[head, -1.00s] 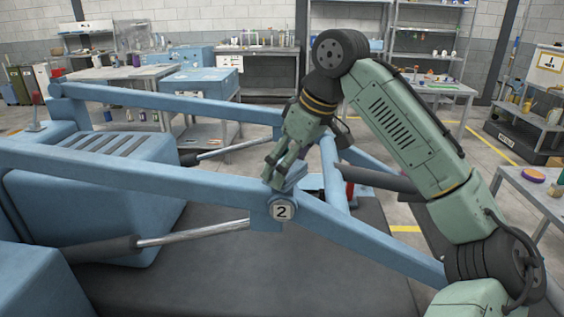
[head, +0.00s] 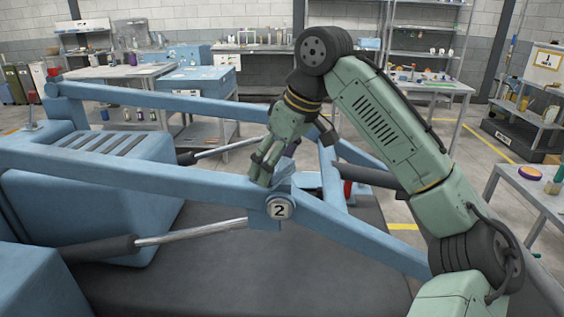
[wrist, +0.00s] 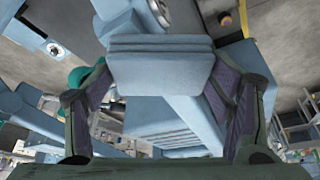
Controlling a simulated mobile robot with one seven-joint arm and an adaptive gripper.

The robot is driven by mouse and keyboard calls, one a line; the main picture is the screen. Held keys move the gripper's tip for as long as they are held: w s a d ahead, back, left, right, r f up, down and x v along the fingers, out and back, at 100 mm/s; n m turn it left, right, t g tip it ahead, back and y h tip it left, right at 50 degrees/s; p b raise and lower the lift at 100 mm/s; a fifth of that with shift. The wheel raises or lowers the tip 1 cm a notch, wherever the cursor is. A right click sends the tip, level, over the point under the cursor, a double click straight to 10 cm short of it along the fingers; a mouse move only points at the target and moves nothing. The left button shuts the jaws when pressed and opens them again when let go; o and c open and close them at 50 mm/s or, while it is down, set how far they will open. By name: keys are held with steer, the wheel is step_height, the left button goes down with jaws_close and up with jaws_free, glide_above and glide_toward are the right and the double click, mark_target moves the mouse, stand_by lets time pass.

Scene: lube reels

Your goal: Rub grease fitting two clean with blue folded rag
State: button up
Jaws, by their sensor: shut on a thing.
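The grease fitting two spot is marked by a round plate with a "2" (head: 280,209) on the joint of the blue loader arm in the head view. The fitting itself cannot be made out. My gripper (head: 262,174) points down just above and left of the plate, close to the top of the beam. In the wrist view my gripper (wrist: 160,78) is shut on the blue folded rag (wrist: 160,62), held between its two fingers. In the head view the rag blends with the blue frame, and I cannot tell whether it touches the joint.
The long blue beam (head: 130,168) runs left from the joint, with a silver cylinder rod (head: 190,232) below it. A second beam (head: 170,100) lies behind.

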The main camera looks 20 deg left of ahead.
steer(key=shift+d, duration=0.15)
steer(key=shift+w+d+f, duration=0.1)
steer(key=shift+w+d, duration=0.05)
steer(key=shift+d, duration=0.35)
steer(key=shift+w+d, duration=0.15)
steer(key=shift+d, duration=0.35)
steer(key=shift+a, duration=0.15)
steer(key=shift+s+a, duration=0.15)
steer(key=shift+a, duration=0.3)
steer(key=shift+r, duration=3.6)
